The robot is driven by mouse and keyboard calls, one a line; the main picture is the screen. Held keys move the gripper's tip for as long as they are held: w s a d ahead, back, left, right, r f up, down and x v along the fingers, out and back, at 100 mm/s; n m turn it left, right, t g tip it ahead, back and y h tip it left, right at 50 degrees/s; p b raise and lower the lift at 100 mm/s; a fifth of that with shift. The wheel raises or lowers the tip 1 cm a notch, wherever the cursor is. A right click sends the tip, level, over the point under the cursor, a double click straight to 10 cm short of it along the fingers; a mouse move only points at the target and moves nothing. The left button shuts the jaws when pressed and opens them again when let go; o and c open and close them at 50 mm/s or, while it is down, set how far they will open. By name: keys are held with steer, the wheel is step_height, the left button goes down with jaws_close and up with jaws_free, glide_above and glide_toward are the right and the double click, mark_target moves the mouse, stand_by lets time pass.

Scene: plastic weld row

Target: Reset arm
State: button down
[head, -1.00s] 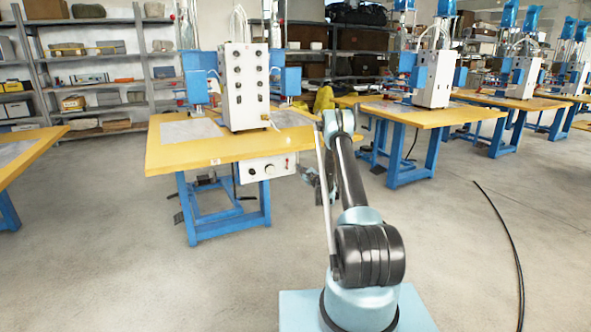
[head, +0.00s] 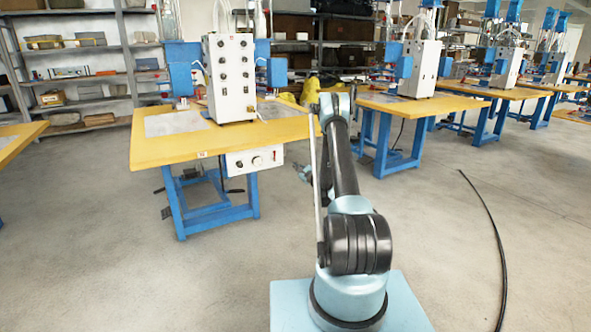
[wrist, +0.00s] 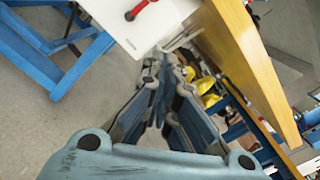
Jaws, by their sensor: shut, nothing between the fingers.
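My gripper (head: 303,172) hangs low on the left side of my raised arm in the head view, in front of the nearest yellow work table (head: 150,150). It is small and partly hidden by my arm there. In the wrist view my gripper (wrist: 165,65) has its fingers closed together at the tips, with nothing held.
A white welding machine (head: 230,78) stands on the nearest table. More tables stand in a row to the right, and shelves (head: 85,85) line the back. A black cable (head: 490,230) lies on the floor at right. The floor at left front is clear.

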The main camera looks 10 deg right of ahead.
steer(key=s+d+r+m+t+h, duration=0.1)
steer(key=d+r+m+h, duration=0.25)
steer(key=r+m, duration=0.55)
steer(key=s+d+r+m+t+h, duration=0.1)
steer(key=d+r+m+h, duration=0.3)
steer(key=r, duration=0.8)
steer(key=s+d+r+m+g+h, duration=0.2)
steer(key=s+d+r+m, duration=0.1)
steer(key=s+r+m, duration=0.35)
steer(key=s+d+r+m+g+h, duration=0.25)
steer(key=s+r+m, duration=0.25)
steer(key=s+m, duration=0.3)
steer(key=s+d+m+g, duration=0.15)
steer(key=s+m, duration=0.45)
steer(key=s, duration=0.6)
steer(key=s+a+f+m+g+y, duration=0.1)
steer(key=s+a+f+m+g, duration=0.2)
steer(key=s, duration=1.1)
steer(key=s+a+f+m+g+y, duration=0.1)
steer(key=s+a+f+m+g, duration=0.3)
steer(key=s, duration=1.1)
steer(key=s+a+f+m+g+y, duration=0.2)
steer(key=s+f+m, duration=0.5)
steer(key=s, duration=0.7)
step_height(320, 180, down, 2)
steer(key=shift+s+a+f+g, duration=0.1)
steer(key=shift+s+a+g, duration=0.25)
steer(key=shift+a+g, duration=0.4)
steer(key=shift+m, duration=0.25)
